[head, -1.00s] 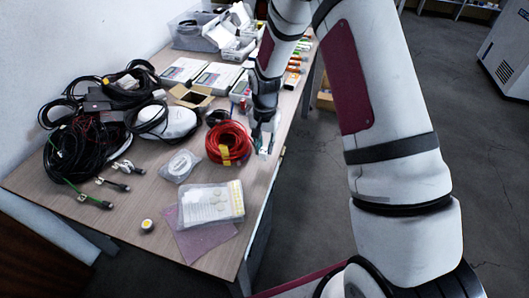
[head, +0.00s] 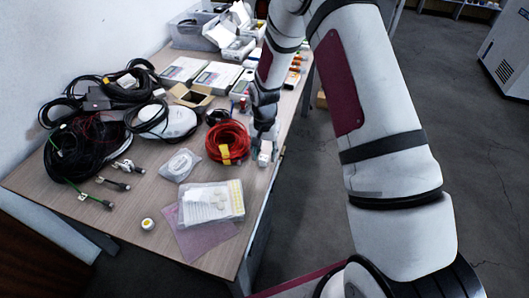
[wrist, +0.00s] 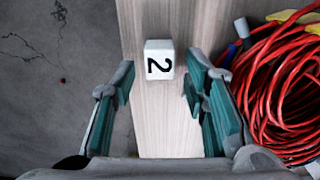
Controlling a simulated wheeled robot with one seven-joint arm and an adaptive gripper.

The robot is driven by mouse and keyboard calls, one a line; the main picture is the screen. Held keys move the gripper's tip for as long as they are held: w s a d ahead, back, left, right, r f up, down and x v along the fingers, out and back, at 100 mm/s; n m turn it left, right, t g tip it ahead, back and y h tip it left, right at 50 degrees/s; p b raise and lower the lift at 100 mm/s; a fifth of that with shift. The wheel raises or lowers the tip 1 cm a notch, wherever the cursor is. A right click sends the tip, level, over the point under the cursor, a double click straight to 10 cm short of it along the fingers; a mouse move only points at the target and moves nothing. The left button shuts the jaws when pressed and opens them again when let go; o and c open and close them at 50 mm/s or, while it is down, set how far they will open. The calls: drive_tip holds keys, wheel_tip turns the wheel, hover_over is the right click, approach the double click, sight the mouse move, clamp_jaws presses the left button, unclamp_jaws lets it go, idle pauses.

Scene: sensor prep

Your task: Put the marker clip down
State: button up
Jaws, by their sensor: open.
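The marker clip, a small white block with a black "2", stands on the wooden table near its right edge in the head view (head: 265,153). In the wrist view the clip (wrist: 158,58) lies just ahead of and between my fingertips, with a gap on each side. My gripper (wrist: 158,82) is open, its teal-padded fingers spread and empty. In the head view my gripper (head: 268,134) is low over the table, right behind the clip and partly hidden by my arm.
A coil of red cable (head: 227,142) lies close to the left of the clip; it fills the right of the wrist view (wrist: 285,95). A clear plastic bag (head: 181,165) and a plastic case (head: 212,204) lie nearer. The table edge drops to the floor on the right.

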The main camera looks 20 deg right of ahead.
wheel_tip(320, 180, up, 12)
wheel_tip(320, 180, up, 12)
drive_tip(key=n+t, duration=0.1)
drive_tip(key=n, duration=0.1)
hover_over(264, 155)
drive_tip(key=s, duration=0.6)
drive_tip(key=s+r+n+t, duration=0.1)
drive_tip(key=s+r, duration=0.4)
drive_tip(key=s, duration=0.8)
drive_tip(key=s+r+n+t, duration=0.1)
drive_tip(key=s+r+n, duration=0.3)
drive_tip(key=s, duration=0.9)
drive_tip(key=shift+r+t, duration=0.4)
drive_tip(key=shift+r, duration=0.55)
drive_tip(key=shift+w+r+p, duration=0.1)
drive_tip(key=shift+r+p, duration=0.35)
drive_tip(key=shift+r, duration=0.35)
